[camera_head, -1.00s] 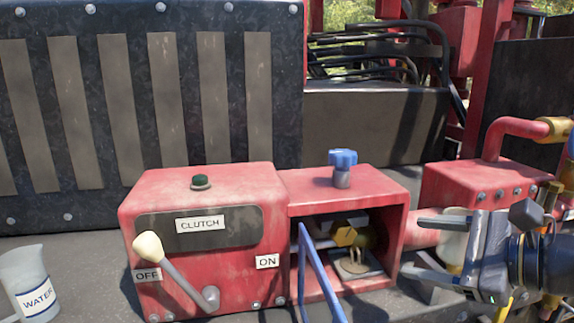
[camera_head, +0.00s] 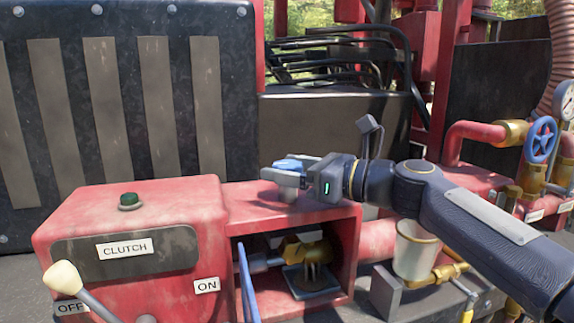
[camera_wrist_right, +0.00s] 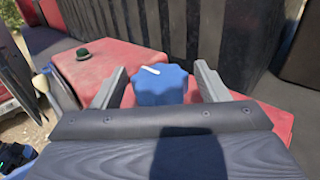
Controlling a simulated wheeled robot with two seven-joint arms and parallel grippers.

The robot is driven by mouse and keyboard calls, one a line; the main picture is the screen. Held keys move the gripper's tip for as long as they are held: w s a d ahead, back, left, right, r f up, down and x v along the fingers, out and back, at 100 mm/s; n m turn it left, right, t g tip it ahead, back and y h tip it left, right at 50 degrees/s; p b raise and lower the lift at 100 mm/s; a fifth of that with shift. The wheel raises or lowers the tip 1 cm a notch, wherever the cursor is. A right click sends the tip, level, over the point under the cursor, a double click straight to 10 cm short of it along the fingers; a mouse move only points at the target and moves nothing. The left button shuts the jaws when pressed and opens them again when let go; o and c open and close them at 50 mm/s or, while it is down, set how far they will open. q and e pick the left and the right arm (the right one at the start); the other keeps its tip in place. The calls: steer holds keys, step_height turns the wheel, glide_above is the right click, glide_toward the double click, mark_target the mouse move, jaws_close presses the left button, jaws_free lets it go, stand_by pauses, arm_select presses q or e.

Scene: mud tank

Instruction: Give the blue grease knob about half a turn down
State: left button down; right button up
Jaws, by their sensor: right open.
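The blue grease knob (camera_head: 288,164) stands on top of the red open-fronted housing (camera_head: 340,213), partly hidden by my gripper in the head view. In the right wrist view the knob (camera_wrist_right: 160,84) is lobed, with a white mark on its top. My right gripper (camera_head: 282,174) is at the knob. Its two fingers (camera_wrist_right: 160,88) stand open, one on each side of the knob, with a gap visible on each side.
The red clutch box (camera_head: 150,280) with a white-knobbed lever (camera_head: 62,278) and a green button (camera_head: 130,200) stands left of the housing. A bucket (camera_head: 414,250) and a blue valve wheel (camera_head: 541,140) are to the right.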

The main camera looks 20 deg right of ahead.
steer(key=shift+w+a, duration=0.15)
steer(key=shift+c, duration=0.4)
steer(key=c, duration=0.9)
steer(key=shift+t, duration=0.3)
steer(key=m+t+h+p, duration=0.2)
steer(key=m+h, duration=0.1)
steer(key=h, duration=0.1)
steer(key=shift+r+t, duration=0.15)
steer(key=shift+t, duration=0.25)
steer(key=shift+m+t+h+p, duration=0.5)
steer(key=shift+m+h, duration=0.4)
steer(key=shift+h, duration=0.2)
steer(key=shift+m+h, duration=0.4)
steer(key=shift+h, duration=0.2)
steer(key=shift+a+t+h+p, duration=0.1)
steer(key=shift+t+h+p, duration=0.2)
